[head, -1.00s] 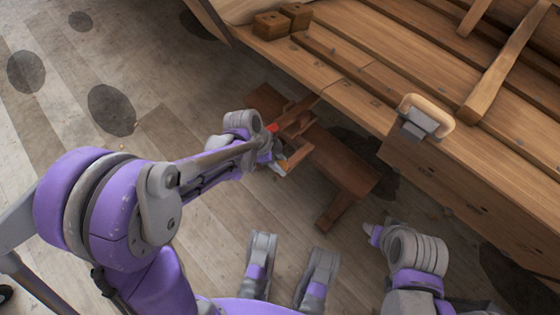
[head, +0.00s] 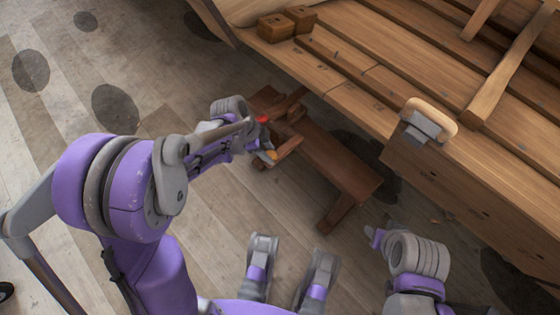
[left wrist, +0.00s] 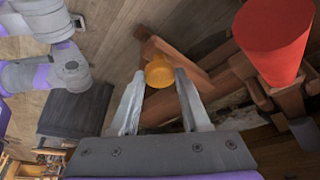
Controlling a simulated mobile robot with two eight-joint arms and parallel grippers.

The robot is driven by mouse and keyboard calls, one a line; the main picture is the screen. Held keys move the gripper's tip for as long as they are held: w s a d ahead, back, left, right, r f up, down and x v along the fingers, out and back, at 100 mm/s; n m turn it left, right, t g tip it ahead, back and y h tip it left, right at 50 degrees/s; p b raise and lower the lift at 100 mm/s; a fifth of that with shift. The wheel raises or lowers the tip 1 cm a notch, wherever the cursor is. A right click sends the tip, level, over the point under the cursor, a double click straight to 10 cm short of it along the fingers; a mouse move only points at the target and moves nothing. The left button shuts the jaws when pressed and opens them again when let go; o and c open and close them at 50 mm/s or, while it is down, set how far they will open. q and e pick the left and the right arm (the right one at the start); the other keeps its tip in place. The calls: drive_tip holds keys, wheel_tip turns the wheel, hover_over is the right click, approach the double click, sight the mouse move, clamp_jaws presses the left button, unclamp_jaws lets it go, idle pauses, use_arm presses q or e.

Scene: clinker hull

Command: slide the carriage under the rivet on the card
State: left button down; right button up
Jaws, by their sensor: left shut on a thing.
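My left gripper (head: 266,156) is at the left end of a low wooden bench (head: 340,165). In the left wrist view its two grey fingers (left wrist: 158,76) are shut on a round orange-yellow knob (left wrist: 158,72). The knob is by a brown wooden frame (left wrist: 185,68), probably the carriage; it shows as a wooden piece (head: 288,150) in the head view. A red cylinder (left wrist: 272,40) stands close beside it, seen small in the head view (head: 262,119). I cannot make out the card or rivet. My right arm's end (head: 375,236) is low at right; its jaws are unclear.
The wooden hull (head: 350,95) fills the upper right, above the bench's far side. A dark box (left wrist: 75,112) stands left in the wrist view. Plank floor is open at left.

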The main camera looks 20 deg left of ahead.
use_arm(q)
drive_tip(key=w+a, duration=0.1)
drive_tip(key=a, duration=0.1)
drive_tip(key=w+a, duration=0.1)
drive_tip(key=shift+a, duration=0.35)
drive_tip(key=shift+c, duration=1.8)
unclamp_jaws()
drive_tip(key=p+v, duration=0.3)
drive_tip(key=v, duration=0.8)
drive_tip(key=shift+f, duration=0.1)
